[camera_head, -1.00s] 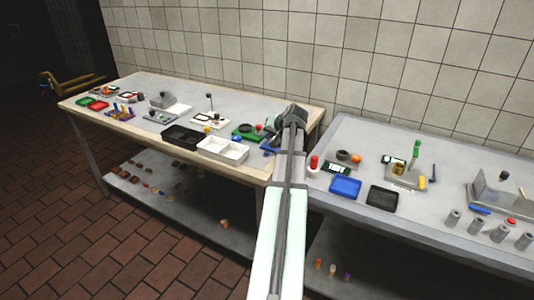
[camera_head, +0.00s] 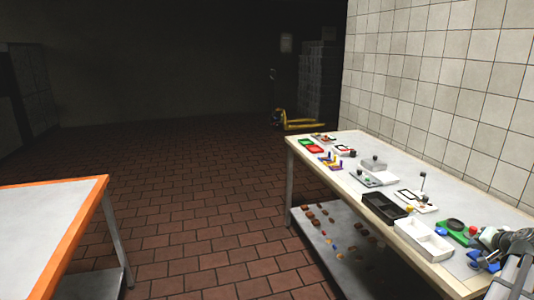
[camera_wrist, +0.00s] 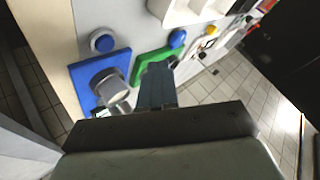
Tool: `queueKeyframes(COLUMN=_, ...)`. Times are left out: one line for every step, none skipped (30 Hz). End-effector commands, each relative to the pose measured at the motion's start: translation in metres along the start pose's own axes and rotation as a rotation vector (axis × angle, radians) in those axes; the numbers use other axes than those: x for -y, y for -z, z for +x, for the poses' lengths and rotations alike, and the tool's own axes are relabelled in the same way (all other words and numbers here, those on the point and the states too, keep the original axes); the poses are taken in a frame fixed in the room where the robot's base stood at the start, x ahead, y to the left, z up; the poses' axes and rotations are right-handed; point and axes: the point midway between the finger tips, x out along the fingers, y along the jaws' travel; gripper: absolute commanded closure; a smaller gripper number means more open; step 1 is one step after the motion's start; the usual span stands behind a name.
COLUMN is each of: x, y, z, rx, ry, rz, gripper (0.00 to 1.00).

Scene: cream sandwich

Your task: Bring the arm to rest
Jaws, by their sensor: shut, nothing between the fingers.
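My arm (camera_head: 520,268) enters at the lower right of the head view, with its wrist over the near right end of the cream-edged table (camera_head: 398,232). My gripper (camera_wrist: 156,70) shows in the wrist view as two blue-grey fingers pressed together, shut and empty. The fingers appear close over a green plate (camera_wrist: 143,66) and beside a blue block (camera_wrist: 88,75) with a grey metal cylinder (camera_wrist: 108,86) on it. I cannot tell whether the fingers touch the plate. In the head view my fingertips are hard to make out.
A black tray (camera_head: 383,208) and a white divided box (camera_head: 424,240) stand on the table left of my arm. Several small fixtures lie farther back. A tiled wall (camera_head: 440,95) is behind. An orange-edged table (camera_head: 50,235) stands at left, with open brick floor (camera_head: 200,220) between.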

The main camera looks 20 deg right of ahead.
Motion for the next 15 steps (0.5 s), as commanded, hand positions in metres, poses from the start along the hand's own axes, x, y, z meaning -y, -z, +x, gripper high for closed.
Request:
queueKeyframes(x=0.011, y=-0.019, z=0.002, rx=-0.01, ry=0.047, rz=-0.019, gripper=1.0)
queueKeyframes(x=0.018, y=-0.027, z=0.004, rx=-0.021, ry=0.078, rz=-0.032, gripper=1.0)
queueKeyframes(x=0.028, y=-0.038, z=0.007, rx=-0.036, ry=0.121, rz=-0.049, gripper=1.0)
queueKeyframes(x=0.035, y=-0.046, z=0.008, rx=-0.051, ry=0.152, rz=-0.062, gripper=1.0)
queueKeyframes(x=0.042, y=-0.053, z=0.009, rx=-0.064, ry=0.182, rz=-0.073, gripper=1.0)
queueKeyframes(x=0.05, y=-0.062, z=0.01, rx=-0.084, ry=0.219, rz=-0.086, gripper=1.0)
queueKeyframes(x=0.056, y=-0.069, z=0.011, rx=-0.098, ry=0.244, rz=-0.096, gripper=1.0)
queueKeyframes(x=0.062, y=-0.075, z=0.012, rx=-0.112, ry=0.267, rz=-0.104, gripper=1.0)
queueKeyframes(x=0.069, y=-0.085, z=0.013, rx=-0.127, ry=0.297, rz=-0.113, gripper=1.0)
queueKeyframes(x=0.074, y=-0.092, z=0.014, rx=-0.138, ry=0.316, rz=-0.119, gripper=1.0)
queueKeyframes(x=0.079, y=-0.099, z=0.016, rx=-0.147, ry=0.333, rz=-0.123, gripper=1.0)
queueKeyframes(x=0.085, y=-0.108, z=0.019, rx=-0.153, ry=0.353, rz=-0.129, gripper=1.0)
queueKeyframes(x=0.088, y=-0.115, z=0.021, rx=-0.156, ry=0.365, rz=-0.133, gripper=1.0)
queueKeyframes(x=0.092, y=-0.122, z=0.024, rx=-0.157, ry=0.375, rz=-0.136, gripper=1.0)
queueKeyframes(x=0.096, y=-0.132, z=0.029, rx=-0.153, ry=0.386, rz=-0.139, gripper=1.0)
